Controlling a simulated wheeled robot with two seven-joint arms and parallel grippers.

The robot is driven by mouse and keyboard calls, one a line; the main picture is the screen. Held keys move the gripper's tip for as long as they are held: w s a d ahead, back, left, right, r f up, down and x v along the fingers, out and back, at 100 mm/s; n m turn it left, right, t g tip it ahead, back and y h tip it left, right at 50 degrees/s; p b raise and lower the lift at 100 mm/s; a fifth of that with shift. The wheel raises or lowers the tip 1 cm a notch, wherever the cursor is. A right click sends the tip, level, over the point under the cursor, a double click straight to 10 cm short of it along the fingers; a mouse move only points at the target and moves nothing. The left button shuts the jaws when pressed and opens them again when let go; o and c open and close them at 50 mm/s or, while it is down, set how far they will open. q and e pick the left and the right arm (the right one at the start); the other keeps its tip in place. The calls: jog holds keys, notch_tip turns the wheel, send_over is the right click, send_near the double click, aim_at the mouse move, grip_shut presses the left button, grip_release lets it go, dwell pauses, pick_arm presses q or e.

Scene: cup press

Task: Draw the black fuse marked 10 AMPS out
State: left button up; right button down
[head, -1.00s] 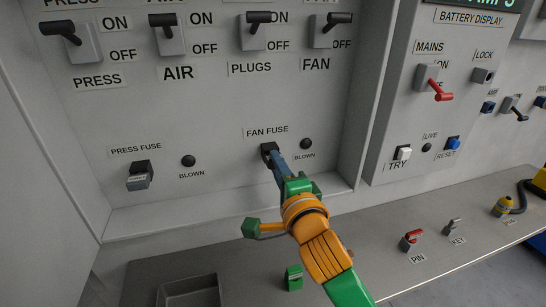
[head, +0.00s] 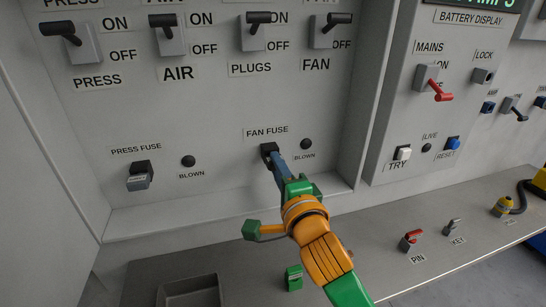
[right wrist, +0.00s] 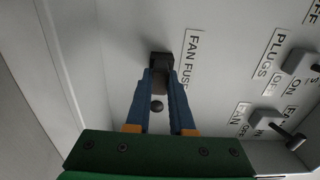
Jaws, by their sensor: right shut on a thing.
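A black fuse (right wrist: 160,61) sits in the wall under the FAN FUSE label. My right gripper (head: 270,156) reaches it from below, and its blue fingers are shut on it. In the right wrist view the two fingertips (right wrist: 160,78) lie on either side of the dark fuse body. The fingers hide much of it, and no 10 AMPS marking can be read. A second fuse (head: 139,177), dark with a grey front, sits under the PRESS FUSE label. My left gripper is not in view.
A green block (head: 294,278) stands on the metal shelf (head: 240,272), near a shallow tray (head: 190,291). A red-handled pin (head: 411,240) and a key (head: 453,227) lie further right. A round black BLOWN lamp (head: 306,144) is close beside the gripped fuse.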

jog(key=shift+s+d, duration=0.2)
jog(key=shift+s, duration=0.35)
jog(key=shift+p+v, duration=0.65)
jog(key=shift+v, duration=1.2)
